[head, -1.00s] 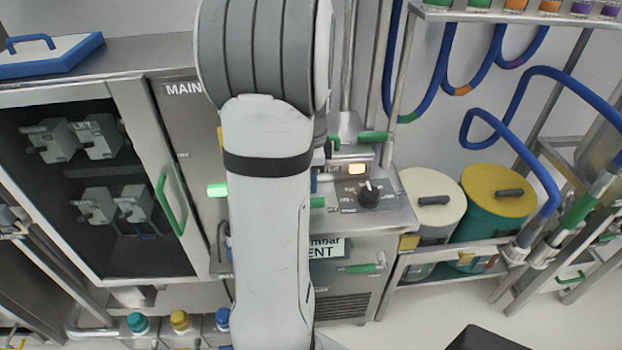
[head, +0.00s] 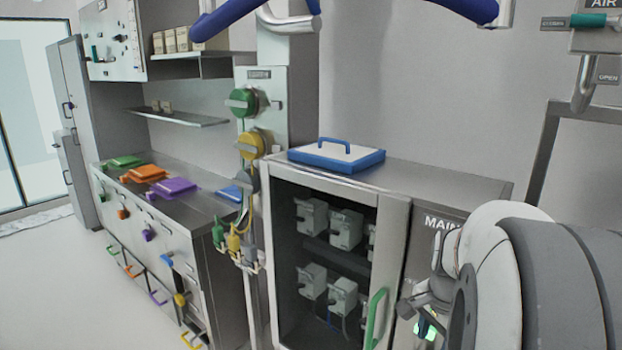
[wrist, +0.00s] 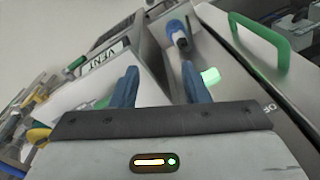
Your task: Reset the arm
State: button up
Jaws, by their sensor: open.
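My gripper (wrist: 158,84) shows in the wrist view with its two blue fingers spread apart and nothing between them. Beyond the fingers are a panel with a VENT label (wrist: 103,60), a lit green button (wrist: 210,76) and a dark-tipped blue part (wrist: 178,38). A green handle (wrist: 262,38) is at the upper right there. In the head view my arm, white and grey, fills the lower right, in front of the cabinet marked MAIN (head: 440,222). My fingers cannot be made out clearly in the head view.
A glass-fronted cabinet (head: 390,235) with a green door handle (head: 376,318) holds several grey units. A blue-edged lid (head: 337,156) lies on top. At left a counter (head: 215,204) carries green, orange and purple flat items. Blue pipes hang overhead.

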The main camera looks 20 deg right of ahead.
jog(key=s+a+r+n+t, duration=0.1)
jog(key=s+a+n, duration=0.1)
jog(key=a+n, duration=0.6)
jog(key=s+a+r+n, duration=0.1)
jog(key=s+a+n, duration=0.1)
jog(key=a+n, duration=0.6)
jog(key=a, duration=0.4)
jog(key=shift+a+t+y, duration=0.25)
jog(key=shift+t+y, duration=0.15)
jog(key=shift+r, duration=0.1)
jog(key=shift+c, duration=0.6)
